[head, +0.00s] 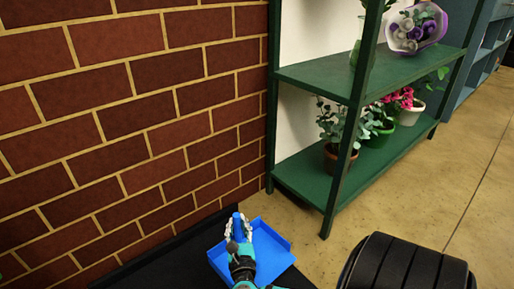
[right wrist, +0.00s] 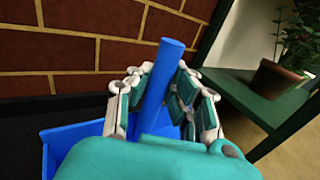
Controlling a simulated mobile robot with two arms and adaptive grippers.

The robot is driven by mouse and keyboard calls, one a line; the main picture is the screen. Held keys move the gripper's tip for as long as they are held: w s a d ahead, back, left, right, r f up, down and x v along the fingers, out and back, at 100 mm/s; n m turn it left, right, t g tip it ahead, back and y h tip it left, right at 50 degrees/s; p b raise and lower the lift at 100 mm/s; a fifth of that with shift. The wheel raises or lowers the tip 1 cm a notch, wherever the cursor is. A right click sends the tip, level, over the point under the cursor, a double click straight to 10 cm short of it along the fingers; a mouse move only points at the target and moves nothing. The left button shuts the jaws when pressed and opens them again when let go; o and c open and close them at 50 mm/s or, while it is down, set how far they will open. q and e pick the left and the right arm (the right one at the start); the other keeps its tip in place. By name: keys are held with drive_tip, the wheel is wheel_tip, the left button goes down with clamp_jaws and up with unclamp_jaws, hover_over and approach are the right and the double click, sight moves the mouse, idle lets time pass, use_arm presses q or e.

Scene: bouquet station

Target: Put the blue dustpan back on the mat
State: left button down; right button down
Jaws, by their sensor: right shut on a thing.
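The blue dustpan (head: 273,248) is at the lower middle of the head view, over or on the black mat (head: 182,264) by the brick wall; I cannot tell whether it touches the mat. My right gripper (head: 238,232) is shut on the dustpan's round handle. In the right wrist view, the fingers (right wrist: 153,95) close on both sides of the blue handle (right wrist: 164,62), which points up and leans slightly right. The pan (right wrist: 75,150) shows at the lower left, partly hidden by my gripper. My left gripper is not in view.
A green shelf (head: 318,190) with potted plants (head: 335,135) stands close at the right of the mat. A brick wall (head: 130,110) runs along the left. Tan floor (head: 440,190) is open to the right. A black ribbed object (head: 400,265) shows at the lower right.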

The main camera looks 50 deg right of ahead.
sight(235, 235)
drive_tip(key=shift+w+f+b, duration=0.2)
drive_tip(key=shift+f+b, duration=0.15)
drive_tip(key=shift+f, duration=0.05)
drive_tip(key=f+b, duration=0.1)
drive_tip(key=w+f+b, duration=0.1)
drive_tip(key=b, duration=0.1)
drive_tip(key=f+b, duration=0.1)
drive_tip(key=shift+w+d, duration=0.35)
drive_tip(key=shift+w, duration=0.05)
drive_tip(key=shift+w+d+f+b, duration=0.15)
drive_tip(key=shift+w+f+b, duration=0.3)
drive_tip(key=shift+f, duration=0.4)
drive_tip(key=shift+w+d+f+b, duration=0.1)
drive_tip(key=shift+w+f+b, duration=0.3)
drive_tip(key=shift+f, duration=0.5)
drive_tip(key=shift+w+d+f+b, duration=0.15)
drive_tip(key=shift+w+f+b, duration=0.25)
drive_tip(key=shift+f, duration=0.45)
drive_tip(key=shift+s, duration=0.1)
